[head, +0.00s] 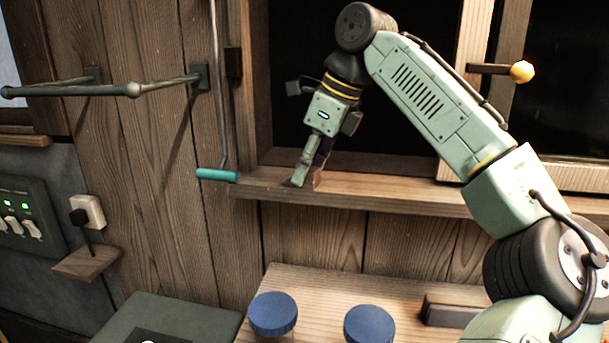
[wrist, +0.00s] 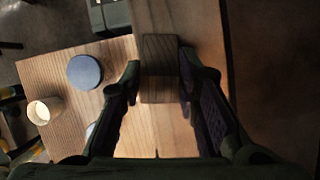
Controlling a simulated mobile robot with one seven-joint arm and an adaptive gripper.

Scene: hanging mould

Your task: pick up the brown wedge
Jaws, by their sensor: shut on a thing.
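The brown wedge (wrist: 160,68) is a dark wooden block between the two fingertips in the wrist view, with a finger against each side. My gripper (wrist: 160,80) is shut on it. In the head view my gripper (head: 309,176) points down at the wooden window sill (head: 400,192), near its left end. The wedge is mostly hidden there behind the fingers, with only a small brown part (head: 318,179) showing. I cannot tell whether the wedge touches the sill or is just clear of it.
A teal-handled rod (head: 217,174) hangs close left of my gripper. A wall rail (head: 130,90) sticks out farther left. Below is a wooden table (head: 330,283) with two blue-lidded jars (head: 272,314) and a dark block (head: 450,311). The dark window opening lies behind my gripper.

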